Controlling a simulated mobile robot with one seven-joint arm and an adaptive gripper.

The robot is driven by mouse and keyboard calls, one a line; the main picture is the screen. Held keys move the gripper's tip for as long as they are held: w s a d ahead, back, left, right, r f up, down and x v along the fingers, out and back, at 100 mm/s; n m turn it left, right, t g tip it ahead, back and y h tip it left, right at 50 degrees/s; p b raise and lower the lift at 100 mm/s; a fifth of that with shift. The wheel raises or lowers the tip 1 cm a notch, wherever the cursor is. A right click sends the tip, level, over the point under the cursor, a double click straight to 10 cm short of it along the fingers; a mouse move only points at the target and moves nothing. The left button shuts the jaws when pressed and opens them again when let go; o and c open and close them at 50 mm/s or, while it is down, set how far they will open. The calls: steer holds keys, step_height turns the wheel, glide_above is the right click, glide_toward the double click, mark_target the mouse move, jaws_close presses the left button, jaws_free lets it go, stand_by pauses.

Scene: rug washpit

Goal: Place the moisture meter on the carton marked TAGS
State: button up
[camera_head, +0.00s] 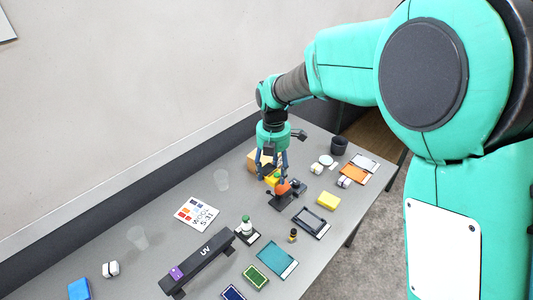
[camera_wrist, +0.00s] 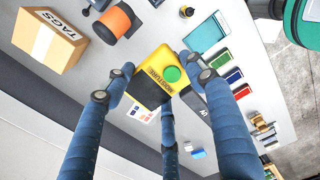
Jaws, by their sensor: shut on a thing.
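The yellow moisture meter (camera_wrist: 152,66), with a green round button and a dark lower part, is between the blue fingers of my gripper (camera_wrist: 163,80) in the wrist view. My gripper is shut on it. In the head view my gripper (camera_head: 272,170) is low over the far part of the table, and the meter (camera_head: 270,181) shows as a small yellow patch. The tan carton marked TAGS (camera_wrist: 45,43) stands at the upper left of the wrist view, apart from the meter. In the head view the carton (camera_head: 252,162) is partly hidden behind my gripper.
A dark device with an orange part (camera_head: 284,188) stands close beside my gripper. A yellow block (camera_head: 328,200), a black-framed tray (camera_head: 311,222) and a dark cup (camera_head: 339,145) lie to the right. A clear cup (camera_head: 221,180) and a UV bar (camera_head: 200,262) are nearer left.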

steer(key=w+f+p, duration=0.1)
steer(key=w+f, duration=0.2)
steer(key=w, duration=2.6)
step_height(320, 180, down, 4)
steer(key=shift+a+f, duration=0.15)
steer(key=shift+f, duration=0.05)
glide_above(268, 159)
steer(key=shift+w+f, duration=0.1)
steer(key=shift+f, duration=3)
steer(key=shift+f+b, duration=0.3)
steer(key=shift+f, duration=1.6)
steer(key=shift+f, duration=0.1)
steer(key=o, duration=1.4)
